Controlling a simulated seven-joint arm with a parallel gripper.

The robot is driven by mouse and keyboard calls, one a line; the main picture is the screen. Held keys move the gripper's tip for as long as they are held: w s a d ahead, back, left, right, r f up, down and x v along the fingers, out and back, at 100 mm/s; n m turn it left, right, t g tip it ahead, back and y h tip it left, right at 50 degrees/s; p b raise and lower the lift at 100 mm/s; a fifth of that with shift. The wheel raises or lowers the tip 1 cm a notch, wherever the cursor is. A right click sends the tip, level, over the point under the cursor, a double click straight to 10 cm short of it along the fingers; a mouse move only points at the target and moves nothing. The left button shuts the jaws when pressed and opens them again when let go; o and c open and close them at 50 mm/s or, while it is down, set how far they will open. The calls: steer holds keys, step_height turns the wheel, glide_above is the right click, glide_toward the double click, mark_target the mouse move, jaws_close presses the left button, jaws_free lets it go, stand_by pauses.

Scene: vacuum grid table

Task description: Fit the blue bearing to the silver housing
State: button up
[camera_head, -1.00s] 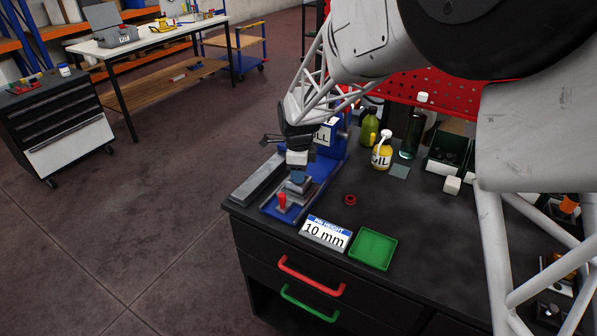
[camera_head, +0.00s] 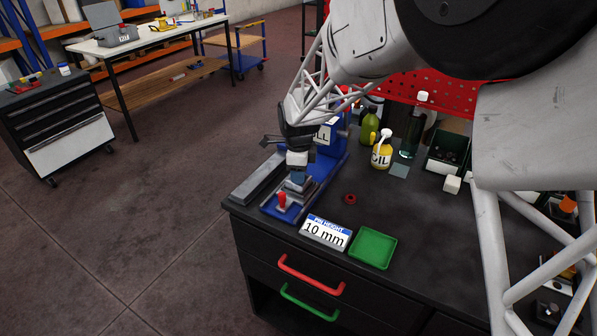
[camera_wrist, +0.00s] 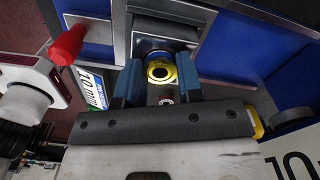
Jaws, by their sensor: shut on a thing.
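My gripper (camera_head: 298,178) points down over the blue fixture at the left end of the bench. In the wrist view, the blue fingertips (camera_wrist: 158,85) are closed around a round part with a blue rim, a yellow ring and a dark centre, which appears to be the blue bearing (camera_wrist: 158,56). The silver housing (camera_wrist: 165,24) is a grey metal block just beyond the bearing. It also shows below the fingers in the head view (camera_head: 306,192). The fingers partly hide the bearing. I cannot tell whether bearing and housing touch.
A red handle (camera_head: 282,202) stands at the fixture's front. A "10 mm" sign (camera_head: 325,234), a green tray (camera_head: 372,248) and a red ring (camera_head: 350,199) lie to its right. Bottles, including a yellow oil can (camera_head: 381,155), stand behind. The bench has bare space right of the ring.

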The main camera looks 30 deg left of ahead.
stand_by(0.4)
steer(key=o, duration=1.1)
steer(key=shift+r, duration=3.9)
